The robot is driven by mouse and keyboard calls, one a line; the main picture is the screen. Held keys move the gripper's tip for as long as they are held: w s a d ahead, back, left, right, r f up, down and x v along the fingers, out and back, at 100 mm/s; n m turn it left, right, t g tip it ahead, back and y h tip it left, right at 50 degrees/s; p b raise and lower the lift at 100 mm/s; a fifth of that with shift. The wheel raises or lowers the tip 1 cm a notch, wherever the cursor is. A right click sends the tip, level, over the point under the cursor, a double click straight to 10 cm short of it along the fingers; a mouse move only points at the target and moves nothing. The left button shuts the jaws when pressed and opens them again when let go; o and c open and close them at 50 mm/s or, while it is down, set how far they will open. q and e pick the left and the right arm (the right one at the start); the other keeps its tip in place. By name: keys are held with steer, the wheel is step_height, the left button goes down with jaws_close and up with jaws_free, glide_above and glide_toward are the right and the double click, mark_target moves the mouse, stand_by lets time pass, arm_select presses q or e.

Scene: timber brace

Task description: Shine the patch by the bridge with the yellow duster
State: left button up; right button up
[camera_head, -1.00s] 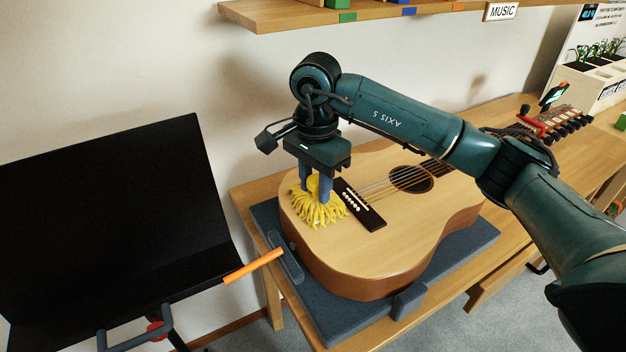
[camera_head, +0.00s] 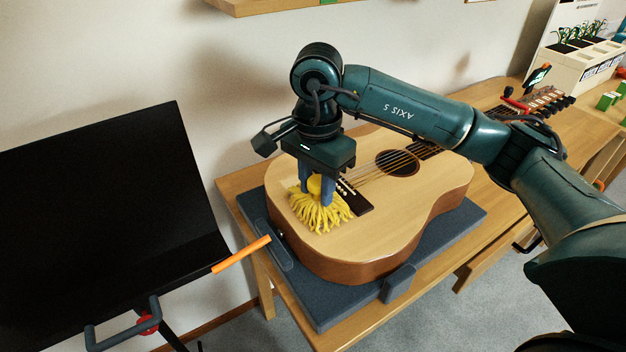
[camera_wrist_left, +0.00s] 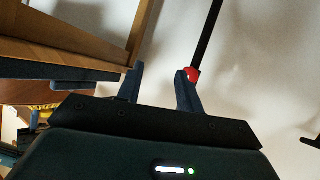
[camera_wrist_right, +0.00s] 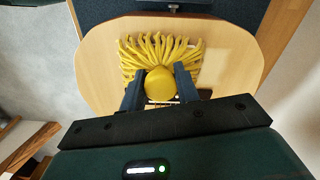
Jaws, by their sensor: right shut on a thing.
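The yellow duster (camera_head: 322,214), a round knob with a fringe of strands, is spread on the guitar's pale top, close beside the dark bridge (camera_head: 360,203). My right gripper (camera_head: 315,194) is shut on its knob from above; the knob also shows between the fingers in the right wrist view (camera_wrist_right: 160,84). The acoustic guitar (camera_head: 415,210) lies face up. The gripper hides the bridge's far end, and any patch under the strands is hidden. My left gripper (camera_wrist_left: 158,88) is open and empty in the left wrist view, and out of the head view.
The guitar rests on a dark blue-grey mat (camera_head: 462,228) with raised blocks, on a wooden bench (camera_head: 232,184). A black music stand (camera_head: 100,205) with an orange stick (camera_head: 241,255) stands at the left. A wooden shelf (camera_head: 275,6) hangs above. Planters (camera_head: 580,60) stand far right.

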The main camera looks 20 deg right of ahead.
mark_target(326, 210)
steer(key=shift+s+d+f+b, duration=0.15)
steer(key=shift+s+b, duration=0.3)
steer(key=shift+s, duration=1)
steer(key=shift+w+b, duration=0.4)
steer(key=shift+w, duration=0.3)
steer(key=shift+w+a+b, duration=0.15)
steer(key=shift+w+b, duration=0.05)
steer(key=shift+w, duration=0.5)
steer(key=shift+w+a+b, duration=0.1)
steer(key=shift+w+b, duration=0.05)
steer(key=shift+w, duration=0.55)
steer(key=shift+w+a, duration=0.15)
steer(key=shift+w, duration=1.05)
steer(key=shift+w+a, duration=0.15)
steer(key=shift+w, duration=1)
steer(key=shift+s+d+f+b, duration=0.15)
steer(key=shift+s+b, duration=0.15)
steer(key=shift+s, duration=0.8)
steer(key=shift+s+d+r+b, duration=0.15)
steer(key=shift+s+b, duration=0.1)
steer(key=shift+s, duration=0.85)
steer(key=shift+s+d+f+b, duration=0.15)
steer(key=shift+s+b, duration=0.15)
steer(key=shift+s, duration=0.8)
steer(key=shift+s+d, duration=0.15)
steer(key=shift+s, duration=1.05)
steer(key=shift+r, duration=0.2)
step_height(326, 210, up, 8)
steer(key=p, duration=0.4)
steer(key=shift+p, duration=0.3)
